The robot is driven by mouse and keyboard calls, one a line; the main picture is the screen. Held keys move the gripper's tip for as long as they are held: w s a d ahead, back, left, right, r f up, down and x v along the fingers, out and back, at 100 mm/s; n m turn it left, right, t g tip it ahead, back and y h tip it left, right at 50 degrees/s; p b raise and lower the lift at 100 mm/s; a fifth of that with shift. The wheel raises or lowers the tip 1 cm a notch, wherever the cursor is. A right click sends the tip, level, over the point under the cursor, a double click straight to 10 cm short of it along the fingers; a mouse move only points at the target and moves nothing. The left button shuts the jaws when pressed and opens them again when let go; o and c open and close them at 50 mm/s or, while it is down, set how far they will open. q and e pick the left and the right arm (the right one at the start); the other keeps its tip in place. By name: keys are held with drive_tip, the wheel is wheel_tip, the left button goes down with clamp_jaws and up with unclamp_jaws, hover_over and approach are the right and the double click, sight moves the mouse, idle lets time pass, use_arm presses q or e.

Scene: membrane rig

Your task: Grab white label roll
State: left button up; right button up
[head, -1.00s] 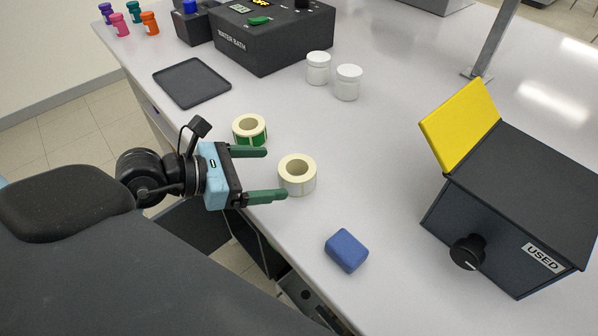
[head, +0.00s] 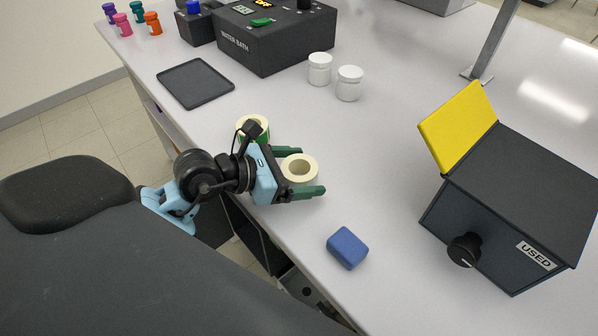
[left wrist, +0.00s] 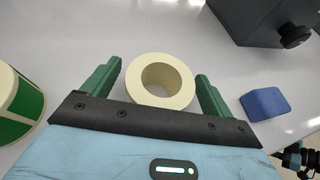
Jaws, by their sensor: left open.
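The white label roll (head: 300,170) stands on the bench near its front edge, with its round hole facing up. My left gripper (head: 306,172) is open, with its green fingers on either side of the roll. In the left wrist view the roll (left wrist: 160,82) sits between the two fingers (left wrist: 158,88), with a small gap visible on each side. A roll with green labels (head: 253,125) stands just behind the gripper; it also shows at the left of the left wrist view (left wrist: 18,105).
A blue block (head: 347,248) lies to the right, near the front edge. A dark box marked USED (head: 515,200) with a yellow flap stands farther right. Two white jars (head: 349,84), a black tray (head: 195,84) and the water bath (head: 275,40) are farther back.

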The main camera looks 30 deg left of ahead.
sight(299, 159)
use_arm(q)
drive_tip(key=shift+c, duration=0.5)
drive_tip(key=c, duration=1)
drive_tip(key=shift+r, duration=0.15)
